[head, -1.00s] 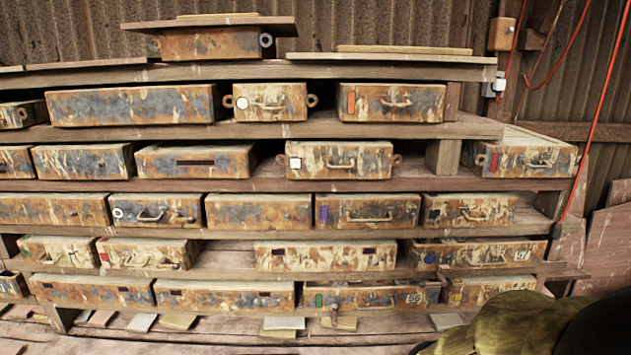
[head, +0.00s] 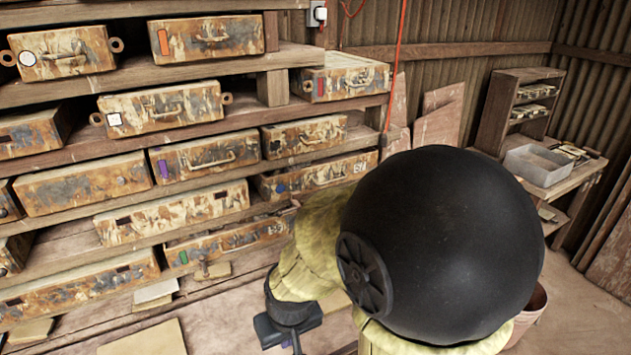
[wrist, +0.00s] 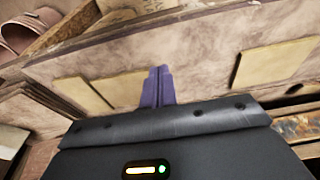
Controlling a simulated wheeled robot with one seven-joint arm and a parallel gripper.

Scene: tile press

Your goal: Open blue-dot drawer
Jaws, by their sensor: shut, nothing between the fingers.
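The blue-dot drawer (head: 325,176) is a rusty, mottled box on a lower rack shelf, left of my arm in the head view. Its front has a blue dot (head: 281,187) at the left and a white "57" label at the right. It looks pushed in, level with the shelf edge. My gripper (wrist: 157,88) shows in the wrist view with its two purple fingers together and nothing between them. It points at pale boards, apart from the drawer. In the head view my arm covers the rack's lower right end.
Other drawers with coloured marks surround it: a green-marked one (head: 228,243) below and a purple-marked one (head: 206,155) up left. An orange cable (head: 398,65) hangs beside the rack. A side table holds a grey tray (head: 545,164). Tiles (head: 150,338) lie at the rack's foot.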

